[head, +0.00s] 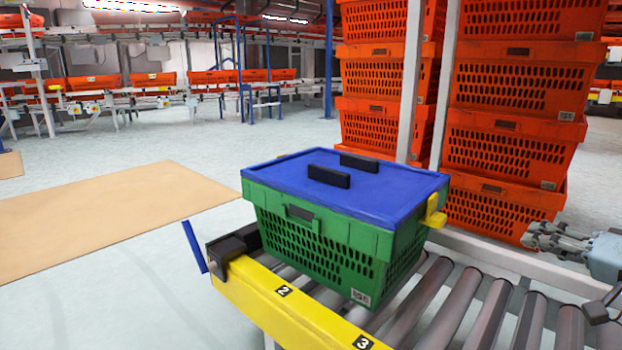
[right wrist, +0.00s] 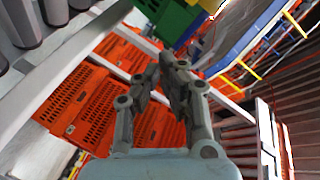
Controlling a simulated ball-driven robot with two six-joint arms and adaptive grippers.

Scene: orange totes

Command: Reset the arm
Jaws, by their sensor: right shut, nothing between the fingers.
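My right gripper (head: 554,238) is at the right edge of the head view, to the right of a green tote (head: 325,250) and apart from it. It also shows in the right wrist view (right wrist: 172,62), with its fingers closed together and nothing between them. The green tote stands on the roller conveyor and has a blue lid (head: 390,190) with two black handles on top. A yellow clip (head: 434,212) sits at the tote's right side. My left gripper is not in the frames.
The roller conveyor (head: 468,312) has a yellow side rail (head: 270,300). Stacks of orange totes (head: 505,150) stand behind it, with a white post (head: 412,85) in front. Bare rollers lie right of the green tote. A tan floor patch (head: 110,215) is at left.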

